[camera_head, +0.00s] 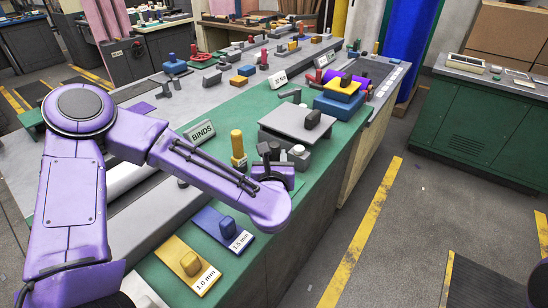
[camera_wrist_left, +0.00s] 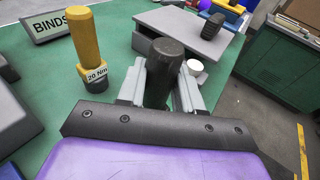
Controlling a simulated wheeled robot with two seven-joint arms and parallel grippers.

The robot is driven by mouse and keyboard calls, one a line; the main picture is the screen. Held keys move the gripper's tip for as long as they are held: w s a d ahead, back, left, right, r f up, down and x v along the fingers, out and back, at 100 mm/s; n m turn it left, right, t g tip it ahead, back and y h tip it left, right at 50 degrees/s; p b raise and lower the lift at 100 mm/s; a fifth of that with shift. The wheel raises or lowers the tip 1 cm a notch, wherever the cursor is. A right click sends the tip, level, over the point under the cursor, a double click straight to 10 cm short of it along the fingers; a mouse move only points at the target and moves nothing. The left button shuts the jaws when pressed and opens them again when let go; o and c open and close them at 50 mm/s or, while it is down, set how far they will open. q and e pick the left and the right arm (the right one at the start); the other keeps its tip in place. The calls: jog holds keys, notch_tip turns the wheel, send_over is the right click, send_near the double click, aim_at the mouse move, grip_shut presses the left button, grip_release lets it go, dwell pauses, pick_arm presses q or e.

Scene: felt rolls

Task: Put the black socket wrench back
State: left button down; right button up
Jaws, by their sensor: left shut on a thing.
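My left gripper (camera_head: 277,172) is over the green mat (camera_head: 250,270), beside the small grey table-like stand. In the left wrist view its two pale fingers (camera_wrist_left: 159,88) are shut on an upright dark cylindrical handle (camera_wrist_left: 165,65), which looks like the black socket wrench. The wrench's lower end is hidden behind the gripper body. A yellow-handled tool labelled 20 Nm (camera_wrist_left: 88,50) stands upright just left of the gripper; it also shows in the head view (camera_head: 237,145). My right gripper is not in view.
A grey stand (camera_head: 290,124) carries a black knobbed piece (camera_head: 313,119). A BINDS sign (camera_head: 200,133) stands behind the yellow tool. Yellow 1.0 mm (camera_head: 180,255) and blue 1.5 mm (camera_head: 215,222) plates lie in front. Stacked blue and yellow blocks (camera_head: 338,105) stand farther back.

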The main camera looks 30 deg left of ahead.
pick_arm(q)
jog(key=shift+r, duration=0.1)
jog(key=shift+f+b, duration=0.4)
jog(key=shift+f, duration=0.1)
dwell(0.3)
jog(key=c, duration=0.7)
grip_release()
jog(key=shift+o, duration=0.2)
jog(key=shift+s+d, duration=0.1)
jog(key=shift+s, duration=0.1)
jog(key=p+v, duration=0.9)
jog(key=v, duration=0.1)
